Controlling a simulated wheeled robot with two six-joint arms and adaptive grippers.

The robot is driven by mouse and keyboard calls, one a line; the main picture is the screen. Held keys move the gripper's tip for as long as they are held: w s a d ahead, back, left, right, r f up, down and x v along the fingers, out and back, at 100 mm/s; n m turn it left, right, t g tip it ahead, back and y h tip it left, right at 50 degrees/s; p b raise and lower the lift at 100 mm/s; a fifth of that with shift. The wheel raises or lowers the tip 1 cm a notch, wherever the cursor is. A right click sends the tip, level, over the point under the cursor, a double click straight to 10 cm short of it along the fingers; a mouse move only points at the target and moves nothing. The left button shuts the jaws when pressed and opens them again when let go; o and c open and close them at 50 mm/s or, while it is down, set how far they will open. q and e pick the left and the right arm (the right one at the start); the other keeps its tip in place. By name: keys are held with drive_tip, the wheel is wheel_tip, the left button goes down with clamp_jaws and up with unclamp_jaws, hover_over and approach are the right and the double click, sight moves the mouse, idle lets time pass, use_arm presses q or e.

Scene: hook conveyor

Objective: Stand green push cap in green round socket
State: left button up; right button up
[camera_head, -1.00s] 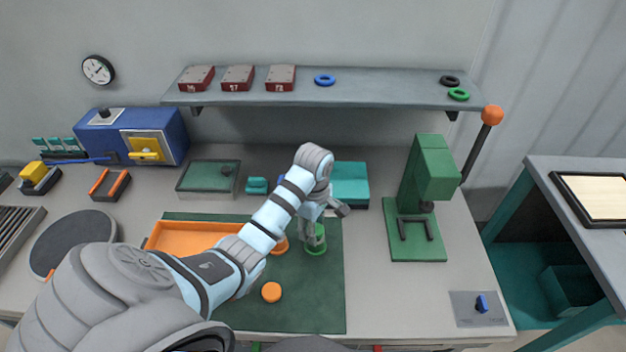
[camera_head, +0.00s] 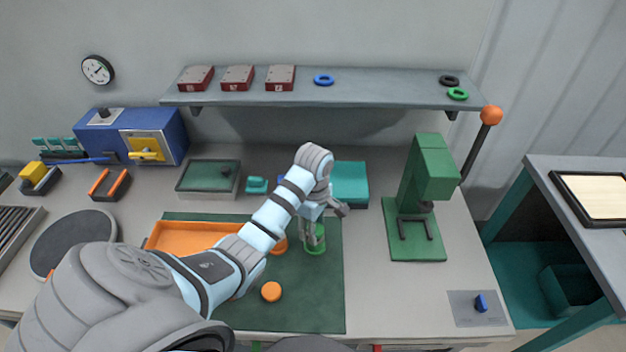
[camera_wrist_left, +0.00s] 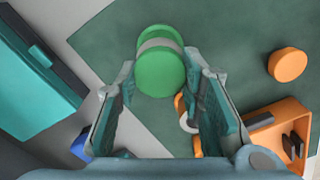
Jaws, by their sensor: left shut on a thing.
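The green push cap (camera_wrist_left: 160,72) is between the fingertips of my left gripper (camera_wrist_left: 162,85) in the left wrist view. In the head view the gripper (camera_head: 313,234) points down over the green mat, shut on the cap. My right gripper is not in view.
The green mat (camera_head: 300,310) also carries an orange tray (camera_head: 190,232) and an orange round piece (camera_head: 271,291). A green press (camera_head: 425,180) stands to the right, and a teal box (camera_head: 350,183) behind. The mat's front right is clear.

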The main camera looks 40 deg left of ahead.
use_arm(q)
drive_tip(key=shift+f, duration=0.45)
idle(0.5)
drive_tip(key=o, duration=0.8)
drive_tip(key=shift+o, duration=0.2)
